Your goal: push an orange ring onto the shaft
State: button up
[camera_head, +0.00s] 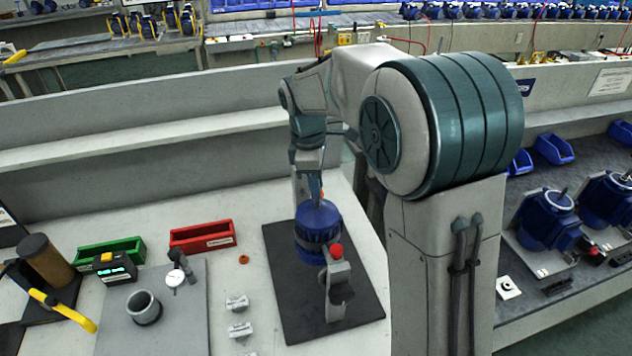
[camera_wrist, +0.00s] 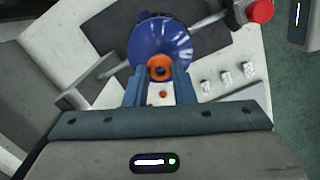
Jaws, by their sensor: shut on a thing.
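The blue pump body (camera_head: 318,222) stands upright on a dark mat (camera_head: 290,322), beside a clamp with a red knob (camera_head: 336,251). My gripper (camera_head: 316,196) points down just above its top. In the wrist view my gripper (camera_wrist: 160,72) is shut on an orange ring (camera_wrist: 160,66), held between the fingertips over the middle of the blue body (camera_wrist: 160,38). The shaft is hidden by the ring and fingers; I cannot tell whether the ring is around it. A second orange ring (camera_head: 243,260) lies on the bench and shows in the wrist view (camera_wrist: 163,94).
A red bin (camera_head: 201,236) and a green bin (camera_head: 110,253) stand left of the mat. Several white parts (camera_head: 238,303) lie nearer. A grey cup (camera_head: 144,307), a dial gauge (camera_head: 175,278) and a display box (camera_head: 114,269) stand farther left.

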jog(key=shift+f+b, duration=0.9)
jog(key=shift+f, duration=1.1)
jog(key=shift+c, duration=0.2)
dwell(3.4)
jog(key=o, duration=1.1)
jog(key=shift+r, duration=0.15)
jog(key=shift+r+p, duration=3.35)
jog(key=shift+r, duration=0.85)
